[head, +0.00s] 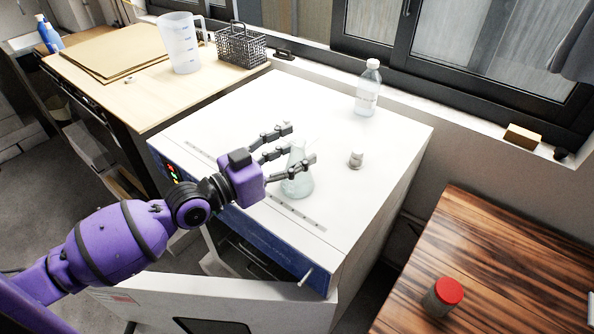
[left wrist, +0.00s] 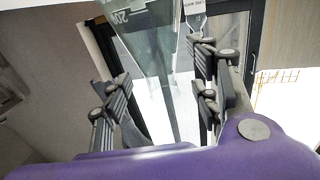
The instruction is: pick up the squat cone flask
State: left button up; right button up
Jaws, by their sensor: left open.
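The squat cone flask (head: 297,187) is clear, pale green glass and stands upright on the white top of the drying oven (head: 378,185), near its front edge. My left gripper (head: 297,146) is open at the flask, with its fingers spread around the upper part and partly hiding it. In the left wrist view the flask (left wrist: 142,42) shows between the open fingers, with markings on its glass. I cannot tell whether any finger touches it. My right gripper is not in view.
A measuring jug (head: 181,43) and wire basket (head: 240,47) are on the wooden bench. A red-lidded jar (head: 443,297) is on the dark table.

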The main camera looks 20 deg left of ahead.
pick_arm(q)
jog(key=shift+w+d+f, duration=0.1)
jog(key=shift+w+d, duration=0.15)
jog(key=shift+w, duration=0.1)
jog(key=shift+c, duration=0.2)
jog(key=shift+s+f, duration=0.1)
grip_shut()
